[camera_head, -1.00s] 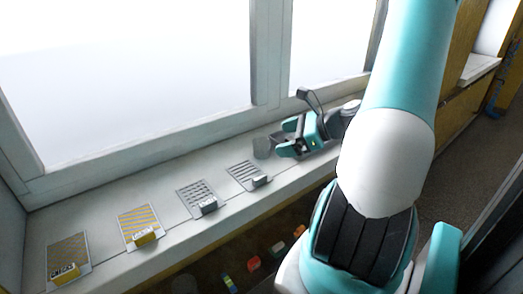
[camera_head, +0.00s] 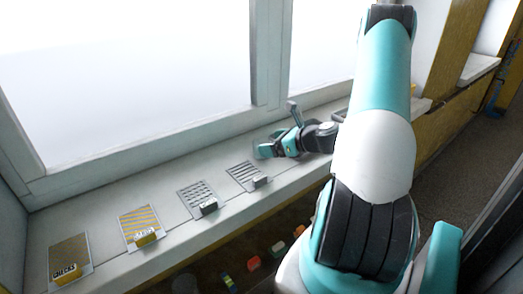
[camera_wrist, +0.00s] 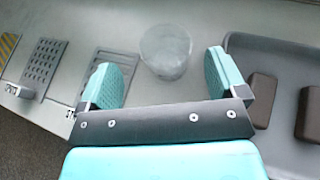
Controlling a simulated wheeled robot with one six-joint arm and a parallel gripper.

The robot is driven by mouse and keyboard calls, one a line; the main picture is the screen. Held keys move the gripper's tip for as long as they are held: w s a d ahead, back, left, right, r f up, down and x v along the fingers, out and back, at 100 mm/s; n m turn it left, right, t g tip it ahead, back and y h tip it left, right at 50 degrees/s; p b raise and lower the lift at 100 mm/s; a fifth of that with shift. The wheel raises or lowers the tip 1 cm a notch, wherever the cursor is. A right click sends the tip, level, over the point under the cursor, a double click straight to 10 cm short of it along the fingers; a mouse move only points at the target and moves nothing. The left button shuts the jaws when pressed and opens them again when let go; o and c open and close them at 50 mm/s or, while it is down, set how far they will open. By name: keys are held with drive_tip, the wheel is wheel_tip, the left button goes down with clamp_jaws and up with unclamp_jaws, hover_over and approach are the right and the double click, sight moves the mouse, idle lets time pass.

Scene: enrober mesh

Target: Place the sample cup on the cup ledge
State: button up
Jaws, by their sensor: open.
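The sample cup (camera_wrist: 165,52) is a pale, see-through round cup standing on the light grey sill. In the wrist view it lies just beyond and between my gripper's two teal fingers, with a gap to each. In the head view I cannot make out the cup behind my gripper. My gripper (camera_head: 266,147) is open and low over the sill; its spread fingers also show in the wrist view (camera_wrist: 160,68). No part is marked as the cup ledge; the sill (camera_head: 225,150) under the window is the only ledge by the cup.
Several patterned panels with small label blocks lie along the sill, such as a slotted grey one (camera_head: 243,174) and a yellow striped one (camera_head: 139,225). A grey tray (camera_wrist: 240,43) with brown blocks (camera_wrist: 262,98) is right of my gripper. Coloured blocks (camera_head: 254,264) lie below the sill.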

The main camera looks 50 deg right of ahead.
drive_tip(key=x, duration=0.5)
drive_tip(key=shift+d+f+p, duration=0.2)
drive_tip(key=shift+d+p, duration=0.05)
drive_tip(key=shift+p, duration=0.15)
drive_tip(key=c, duration=1.1)
drive_tip(key=shift+r, duration=0.1)
